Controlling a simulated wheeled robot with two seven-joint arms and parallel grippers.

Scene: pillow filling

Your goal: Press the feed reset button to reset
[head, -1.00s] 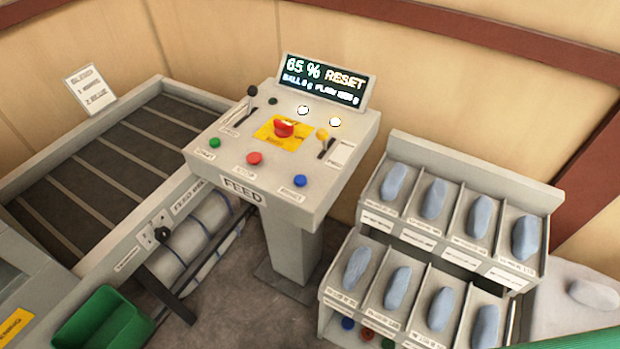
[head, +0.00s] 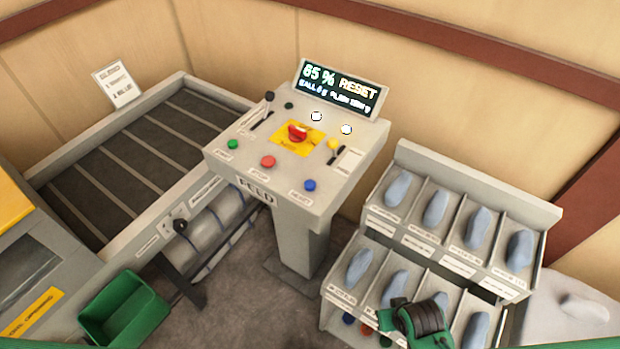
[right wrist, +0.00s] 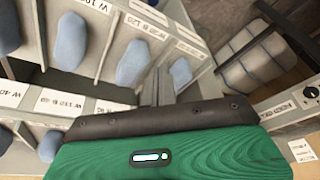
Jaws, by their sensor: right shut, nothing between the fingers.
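The feed console (head: 290,205) stands in the middle of the head view, with FEED on its front. On its sloped top are a green button (head: 233,144), a red button (head: 268,161) and a blue button (head: 310,185) at the front right corner. The blue button's small label is blurred. In the head view my green and black right arm end is low, before the bins, apart from the console. My left gripper is out of view.
A two-tier bin rack (head: 480,205) with blue-grey pillow-like pieces stands right of the console. A slatted conveyor (head: 160,135) lies to the left, with a green bin (head: 122,310) below it. A red mushroom knob (head: 297,132) sits on a yellow plate on the console.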

